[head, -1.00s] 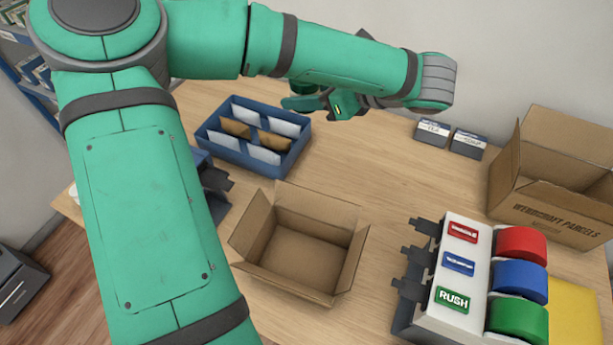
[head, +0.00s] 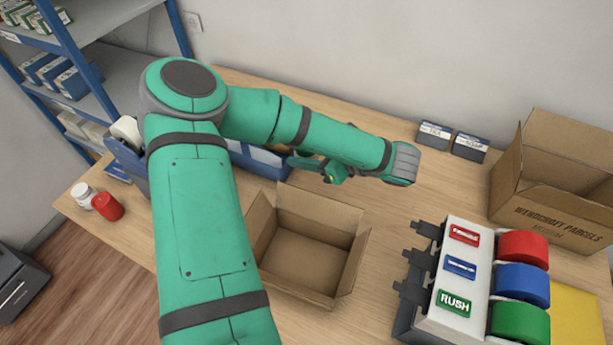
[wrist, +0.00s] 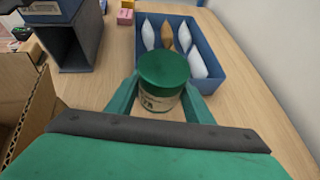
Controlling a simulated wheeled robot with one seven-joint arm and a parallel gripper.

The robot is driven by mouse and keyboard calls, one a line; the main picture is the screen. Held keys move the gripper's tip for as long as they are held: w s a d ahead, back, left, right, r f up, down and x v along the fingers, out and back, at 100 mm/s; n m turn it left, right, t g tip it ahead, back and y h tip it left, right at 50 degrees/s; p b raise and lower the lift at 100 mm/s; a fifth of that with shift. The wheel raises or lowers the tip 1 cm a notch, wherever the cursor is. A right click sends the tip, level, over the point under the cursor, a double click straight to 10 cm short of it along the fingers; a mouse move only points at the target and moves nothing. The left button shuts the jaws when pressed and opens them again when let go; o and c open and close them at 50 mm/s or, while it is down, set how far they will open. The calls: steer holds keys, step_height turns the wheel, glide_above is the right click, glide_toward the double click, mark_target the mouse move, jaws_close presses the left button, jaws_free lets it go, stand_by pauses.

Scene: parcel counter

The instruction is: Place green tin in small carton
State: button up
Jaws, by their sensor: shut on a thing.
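The green tin (wrist: 163,82), with a green lid and a pale label, stands upright between the fingers of my gripper (wrist: 164,100) in the wrist view. My gripper is shut on it. In the head view my gripper (head: 308,164) is behind the small carton, near the blue tray, and the tin is largely hidden by my arm. The small carton (head: 305,250) stands open and looks empty on the counter, its flaps spread. Part of it shows at the left edge of the wrist view (wrist: 32,115).
A blue tray with envelopes (wrist: 205,45) lies beyond the tin. A large carton (head: 555,190) stands at the right. A tape dispenser with coloured rolls (head: 470,265) is right of the small carton.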

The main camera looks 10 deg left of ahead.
mark_target(306, 184)
step_height(306, 184, down, 10)
stand_by(0.6)
steer(key=shift+f, duration=0.2)
steer(key=o, duration=1.2)
